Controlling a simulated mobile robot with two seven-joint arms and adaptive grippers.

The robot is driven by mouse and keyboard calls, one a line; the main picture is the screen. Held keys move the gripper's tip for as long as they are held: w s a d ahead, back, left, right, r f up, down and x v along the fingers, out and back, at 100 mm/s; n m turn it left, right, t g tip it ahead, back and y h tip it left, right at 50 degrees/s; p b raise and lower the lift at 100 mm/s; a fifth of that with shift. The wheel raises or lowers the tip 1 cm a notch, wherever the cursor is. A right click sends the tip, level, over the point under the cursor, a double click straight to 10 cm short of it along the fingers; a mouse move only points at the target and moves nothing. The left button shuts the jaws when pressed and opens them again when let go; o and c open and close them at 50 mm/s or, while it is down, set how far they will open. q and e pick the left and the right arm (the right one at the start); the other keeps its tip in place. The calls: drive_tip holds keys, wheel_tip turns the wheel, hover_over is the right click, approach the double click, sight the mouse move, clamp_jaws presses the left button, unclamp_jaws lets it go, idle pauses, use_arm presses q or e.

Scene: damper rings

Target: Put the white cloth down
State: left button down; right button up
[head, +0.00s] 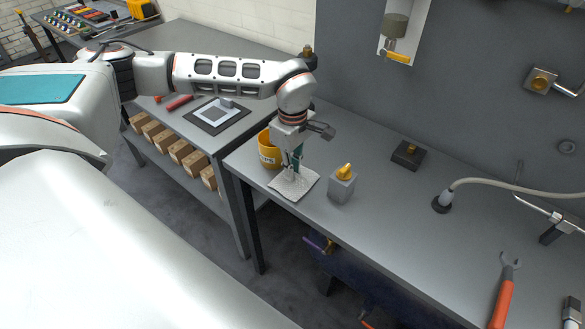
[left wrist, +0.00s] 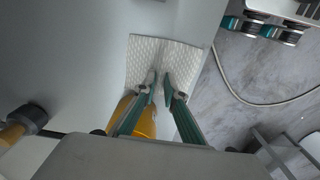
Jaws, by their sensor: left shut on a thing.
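The white cloth (head: 294,182) lies spread out at the left front edge of the grey bench, next to the yellow cup. My left gripper (head: 292,174) points down at it and is shut on a pinch of it. In the left wrist view, the cloth (left wrist: 148,52) has a quilted texture, and the fingertips of my left gripper (left wrist: 160,88) meet on it. A fold runs up from the fingertips. I cannot tell whether the whole cloth touches the bench top. My right gripper is not in view.
The yellow cup (head: 267,150) stands close behind the cloth. A grey block with a yellow knob (head: 342,184) stands just right of it. A dark block (head: 408,154) and a hose base (head: 442,203) are farther right. The bench top between them is clear.

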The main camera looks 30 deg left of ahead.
use_arm(q)
drive_tip(key=shift+f, duration=0.25)
drive_tip(key=c, duration=2)
unclamp_jaws()
drive_tip(key=c, duration=0.4)
drive_tip(key=shift+r+p, duration=0.6)
drive_tip(key=shift+r, duration=0.2)
